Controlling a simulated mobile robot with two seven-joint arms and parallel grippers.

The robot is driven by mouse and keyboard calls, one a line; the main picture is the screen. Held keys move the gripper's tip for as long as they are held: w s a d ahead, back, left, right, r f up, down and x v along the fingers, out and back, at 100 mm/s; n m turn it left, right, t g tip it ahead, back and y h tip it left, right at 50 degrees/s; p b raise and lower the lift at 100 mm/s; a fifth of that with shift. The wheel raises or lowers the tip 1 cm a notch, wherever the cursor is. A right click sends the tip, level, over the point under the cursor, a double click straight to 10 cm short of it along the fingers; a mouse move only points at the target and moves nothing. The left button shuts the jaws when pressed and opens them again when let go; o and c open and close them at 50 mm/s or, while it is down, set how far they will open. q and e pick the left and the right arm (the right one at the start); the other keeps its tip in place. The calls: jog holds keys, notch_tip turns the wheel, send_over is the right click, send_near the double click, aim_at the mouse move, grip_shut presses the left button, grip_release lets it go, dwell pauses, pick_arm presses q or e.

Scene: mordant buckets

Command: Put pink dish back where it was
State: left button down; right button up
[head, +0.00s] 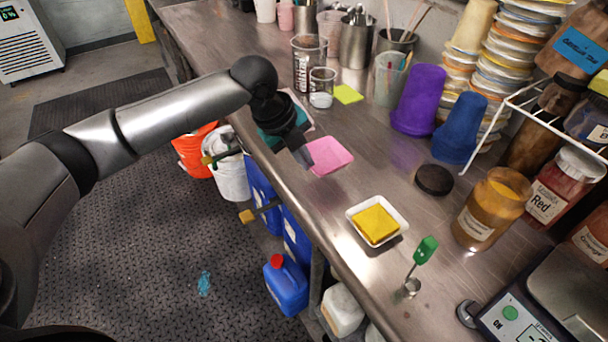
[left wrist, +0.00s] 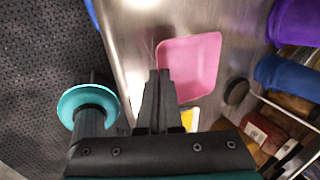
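The pink square dish (head: 331,155) is at the left part of the steel counter, near its front edge; it also shows in the left wrist view (left wrist: 192,62). My left gripper (head: 303,156) is at the dish's left side. In the left wrist view its two fingers (left wrist: 160,76) are close together and overlap the dish's near-left rim, and they look shut on it. The fingertips hide that bit of rim. I cannot tell whether the dish rests on the counter or is slightly lifted. My right gripper is not in view.
A white dish (head: 399,227) with a yellow block (head: 375,224) and a green-handled tool (head: 424,252) stand nearer. Purple (head: 418,100) and blue (head: 460,128) cups, a black lid (head: 434,180) and glass beakers (head: 309,64) stand behind. The counter between the two dishes is clear.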

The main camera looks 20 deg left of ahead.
aim_at(310, 183)
pick_arm(q)
notch_tip(310, 183, down, 4)
jog(key=shift+f+b, duration=0.2)
jog(key=shift+b, duration=0.2)
jog(key=shift+f, duration=0.1)
jog(key=c, duration=1.4)
grip_release()
jog(key=p+v, duration=0.2)
jog(key=v, duration=1)
jog(key=shift+p, duration=0.4)
